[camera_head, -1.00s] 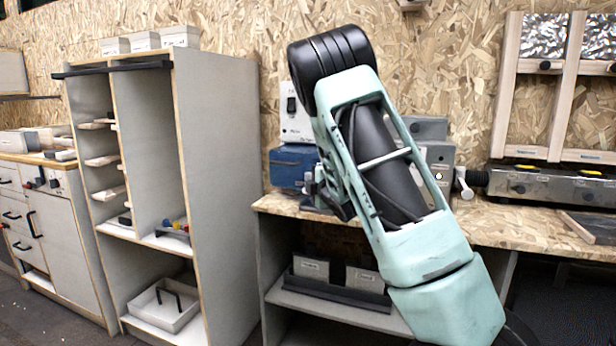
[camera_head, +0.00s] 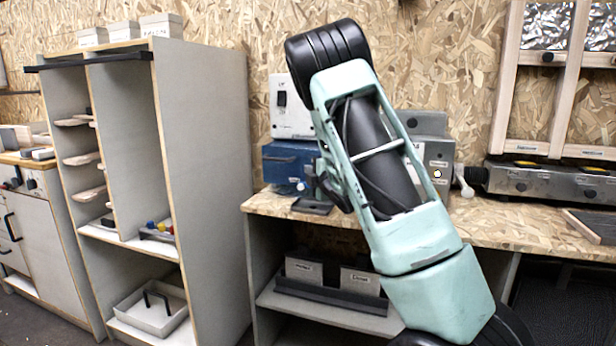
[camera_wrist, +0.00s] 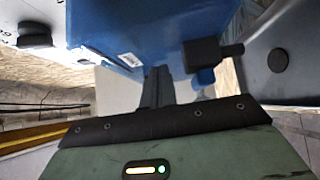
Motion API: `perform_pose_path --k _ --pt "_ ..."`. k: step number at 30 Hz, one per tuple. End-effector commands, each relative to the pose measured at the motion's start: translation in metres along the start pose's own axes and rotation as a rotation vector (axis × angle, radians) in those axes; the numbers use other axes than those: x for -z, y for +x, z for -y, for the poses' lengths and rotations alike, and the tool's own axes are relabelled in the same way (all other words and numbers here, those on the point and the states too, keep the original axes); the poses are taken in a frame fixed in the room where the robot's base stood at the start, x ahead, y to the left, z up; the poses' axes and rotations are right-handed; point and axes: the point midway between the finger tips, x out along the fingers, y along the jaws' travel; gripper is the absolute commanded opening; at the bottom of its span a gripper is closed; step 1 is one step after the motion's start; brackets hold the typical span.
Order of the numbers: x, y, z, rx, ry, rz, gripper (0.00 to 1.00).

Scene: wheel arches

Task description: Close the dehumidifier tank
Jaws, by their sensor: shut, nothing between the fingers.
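The dehumidifier appears to be the unit with a white upper box (camera_head: 291,112) and a blue lower part, which looks like the tank (camera_head: 287,162), on the bench at the back. The blue part has a dark bar on its front. My gripper (camera_head: 326,186) is at its right side, partly hidden by my arm. In the wrist view, a blue body (camera_wrist: 125,28) with a white label fills the upper middle. My gripper (camera_wrist: 157,78) is shut and empty, with its fingers close to the blue body's lower edge. I cannot tell whether they touch.
A grey machine (camera_head: 437,160) stands just right of my arm, with a light lever (camera_head: 464,183) beside it. A dark flat tray (camera_head: 311,206) lies in front of the blue part. A tall shelf unit (camera_head: 205,170) stands left. The bench (camera_head: 500,225) has free room at right.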

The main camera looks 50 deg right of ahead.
Motion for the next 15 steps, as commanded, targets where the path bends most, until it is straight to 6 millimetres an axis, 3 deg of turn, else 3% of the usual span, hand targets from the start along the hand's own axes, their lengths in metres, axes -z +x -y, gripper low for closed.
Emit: perform_pose_path --k 6,15 --pt "-0.044 0.042 0.003 -0.001 -0.006 0.004 0.00" --pt "-0.068 0.066 0.000 0.000 -0.002 0.003 0.00"
